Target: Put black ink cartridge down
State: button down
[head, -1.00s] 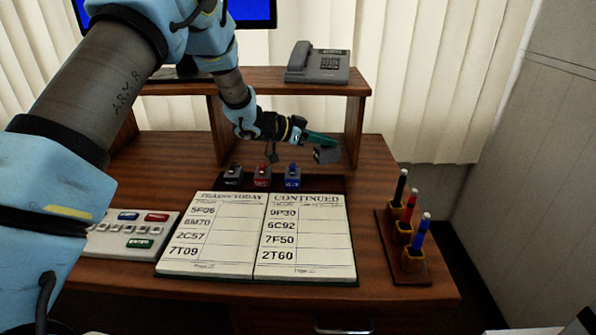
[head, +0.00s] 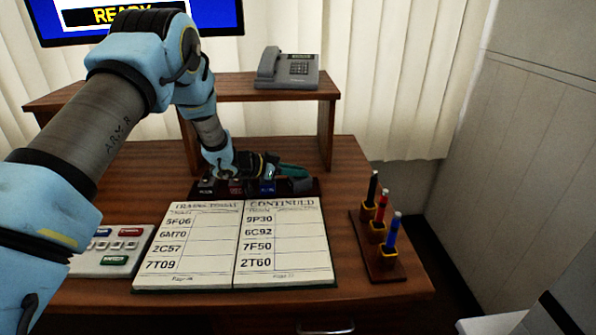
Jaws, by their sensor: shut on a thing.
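My gripper (head: 293,171) has teal fingers and points to the right, low over the dark tray behind the open book. It is shut on a dark block, the black ink cartridge (head: 301,184), seen at the right end of the dark tray (head: 316,191). I cannot tell if the cartridge touches the tray. To its left stand a black-labelled unit (head: 207,186), a red one (head: 237,187) and a blue one (head: 267,187), partly covered by my gripper.
The open book (head: 235,245) lies in front of the tray. A wooden holder (head: 372,250) with black, red and blue pens stands at the right. A keypad (head: 110,252) is at the left. A shelf (head: 290,93) with a grey phone (head: 288,70) rises behind.

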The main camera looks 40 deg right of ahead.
jog(key=c, duration=0.8)
grip_release()
jog(key=shift+r, duration=0.15)
jog(key=shift+w+a, duration=0.15)
jog(key=shift+a, duration=0.15)
jog(key=b+v, duration=0.1)
jog(key=v, duration=1)
jog(key=shift+a+r+b, duration=0.2)
jog(key=shift+b, duration=0.2)
